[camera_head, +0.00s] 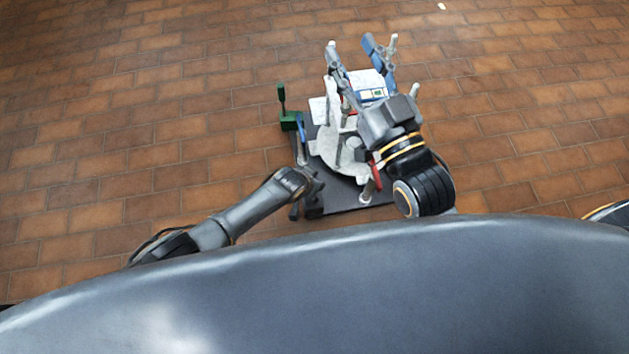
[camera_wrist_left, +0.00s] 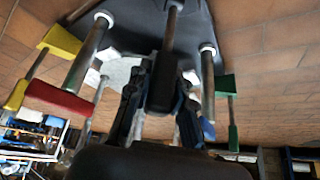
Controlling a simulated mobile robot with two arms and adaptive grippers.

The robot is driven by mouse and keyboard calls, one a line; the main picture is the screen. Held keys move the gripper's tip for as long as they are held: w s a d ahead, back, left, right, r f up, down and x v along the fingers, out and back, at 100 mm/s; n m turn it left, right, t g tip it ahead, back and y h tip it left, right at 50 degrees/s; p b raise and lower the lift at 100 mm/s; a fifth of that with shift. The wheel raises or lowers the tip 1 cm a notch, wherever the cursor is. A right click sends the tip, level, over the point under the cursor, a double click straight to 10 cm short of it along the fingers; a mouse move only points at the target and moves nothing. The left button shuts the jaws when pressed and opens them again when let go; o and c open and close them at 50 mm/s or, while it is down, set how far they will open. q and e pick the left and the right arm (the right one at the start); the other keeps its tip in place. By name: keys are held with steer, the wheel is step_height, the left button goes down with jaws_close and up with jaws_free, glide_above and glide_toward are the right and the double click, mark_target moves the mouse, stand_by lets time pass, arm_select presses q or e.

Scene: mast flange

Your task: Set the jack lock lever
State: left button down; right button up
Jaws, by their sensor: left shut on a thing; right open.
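A dark plate (camera_head: 345,203) carries a pale round flange (camera_head: 335,155) with several upright metal posts. My left gripper (camera_head: 312,187) is low at the plate's near left edge. In the left wrist view its fingers (camera_wrist_left: 158,105) close around a black lever handle (camera_wrist_left: 163,82) on a grey shaft; the contact is partly hidden. My right gripper (camera_head: 363,45) is open, with its fingers spread and pointing away, above the far side of the flange. It holds nothing visible. Which lever is the jack lock lever cannot be told from a label.
A green lever (camera_head: 282,95) stands at the plate's left, beside a blue handle (camera_head: 300,128). A red handle (camera_head: 376,176) is at the right. The left wrist view also shows a yellow lever (camera_wrist_left: 62,40). Brick floor (camera_head: 130,110) around the plate is clear.

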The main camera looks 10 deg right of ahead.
arm_select(q)
steer(key=c, duration=1.2)
jaws_free()
steer(key=shift+o, duration=0.2)
steer(key=v, duration=1.2)
